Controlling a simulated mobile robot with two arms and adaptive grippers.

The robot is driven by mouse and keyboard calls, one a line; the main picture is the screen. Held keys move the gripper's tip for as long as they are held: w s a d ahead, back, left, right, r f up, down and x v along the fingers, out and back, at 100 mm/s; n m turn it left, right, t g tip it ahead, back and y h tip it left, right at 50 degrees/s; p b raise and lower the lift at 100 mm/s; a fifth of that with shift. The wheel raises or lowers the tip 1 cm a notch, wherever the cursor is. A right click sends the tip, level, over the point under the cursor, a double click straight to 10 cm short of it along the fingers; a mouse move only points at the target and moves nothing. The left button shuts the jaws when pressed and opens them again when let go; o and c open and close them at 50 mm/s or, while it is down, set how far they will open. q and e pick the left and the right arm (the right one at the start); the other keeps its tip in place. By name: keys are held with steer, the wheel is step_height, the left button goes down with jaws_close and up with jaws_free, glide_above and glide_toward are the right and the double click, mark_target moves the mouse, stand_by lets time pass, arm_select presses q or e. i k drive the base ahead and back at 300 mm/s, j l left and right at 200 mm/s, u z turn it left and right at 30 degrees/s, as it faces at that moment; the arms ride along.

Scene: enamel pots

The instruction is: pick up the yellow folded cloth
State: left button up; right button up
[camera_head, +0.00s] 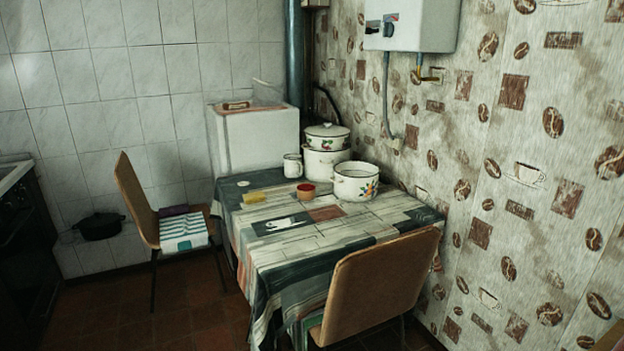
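A small yellow block-like item (254,197), which fits the yellow folded cloth, lies on the table near its far left edge. It looks like a flat-topped small pad; its folds are too small to make out. It sits just left of a small reddish-brown cup (306,191), with a gap between them. Neither of my grippers is in the head view.
The table (290,250) has a patterned tablecloth. An open enamel pot (355,186), a lidded pot (326,160) and a white mug (292,167) stand at its back. One chair (375,285) blocks the near side; another chair (135,200) with folded cloths stands left.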

mark_target(248, 198)
steer(key=i+j+u, duration=0.15)
steer(key=i+u, duration=0.25)
steer(key=i+j+u, duration=0.1)
steer(key=i+u, duration=0.7)
steer(key=i+l+u, duration=0.2)
steer(key=u, duration=0.2)
steer(key=i+j, duration=0.1)
steer(key=i, duration=0.45)
steer(key=i+j+z, duration=0.15)
steer(key=i, duration=0.35)
steer(key=i+z, duration=0.2)
steer(key=z, duration=0.2)
steer(key=i+z, duration=0.15)
steer(key=z, duration=0.3)
steer(key=i+j+z, duration=0.1)
steer(key=z, duration=0.3)
steer(key=i+j+z, duration=0.2)
steer(key=z, duration=0.25)
